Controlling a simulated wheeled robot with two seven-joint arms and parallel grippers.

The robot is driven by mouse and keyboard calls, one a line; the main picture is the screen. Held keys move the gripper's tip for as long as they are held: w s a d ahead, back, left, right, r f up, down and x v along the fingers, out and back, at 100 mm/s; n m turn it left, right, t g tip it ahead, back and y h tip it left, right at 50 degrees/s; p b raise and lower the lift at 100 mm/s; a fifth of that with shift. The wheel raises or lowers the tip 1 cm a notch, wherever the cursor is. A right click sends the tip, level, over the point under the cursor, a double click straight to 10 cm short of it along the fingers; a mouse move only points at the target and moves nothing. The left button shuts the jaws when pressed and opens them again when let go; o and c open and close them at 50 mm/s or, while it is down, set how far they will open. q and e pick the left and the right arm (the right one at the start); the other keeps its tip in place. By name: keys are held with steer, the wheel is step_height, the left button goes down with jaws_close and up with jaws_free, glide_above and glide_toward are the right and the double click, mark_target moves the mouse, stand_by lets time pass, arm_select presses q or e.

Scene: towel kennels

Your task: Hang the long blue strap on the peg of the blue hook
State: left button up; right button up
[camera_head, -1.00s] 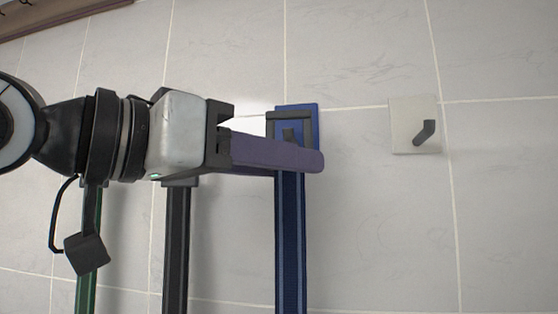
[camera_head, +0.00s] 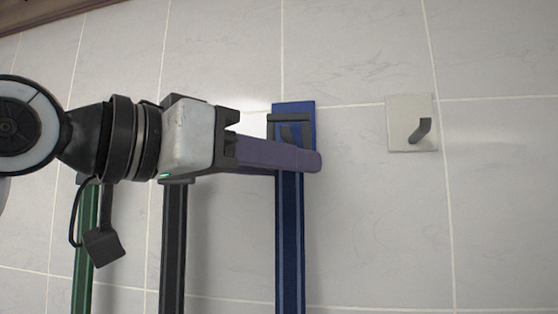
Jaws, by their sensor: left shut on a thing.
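The blue hook (camera_head: 308,118) is a blue plate on the tiled wall with a dark peg. The long blue strap (camera_head: 290,240) hangs straight down in front of it, with a dark rectangular loop (camera_head: 288,118) at its top. The loop's top bar shows above the peg, against the plate; I cannot tell whether the peg passes through the loop. My left gripper (camera_head: 308,160), with purple fingers, is shut on the blue strap just below the loop. The fingers hide the strap's upper end there. My right gripper is not in view.
A white hook (camera_head: 400,125) with a bare grey peg is on the wall to the right. A black strap (camera_head: 173,245) and a green strap (camera_head: 86,245) hang to the left, their tops partly behind my left arm. The wall between the blue and white hooks is clear.

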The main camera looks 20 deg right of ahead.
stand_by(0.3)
arm_select(q)
steer(key=shift+w+f+b, duration=0.15)
steer(key=shift+f+b, duration=0.15)
steer(key=shift+f, duration=0.45)
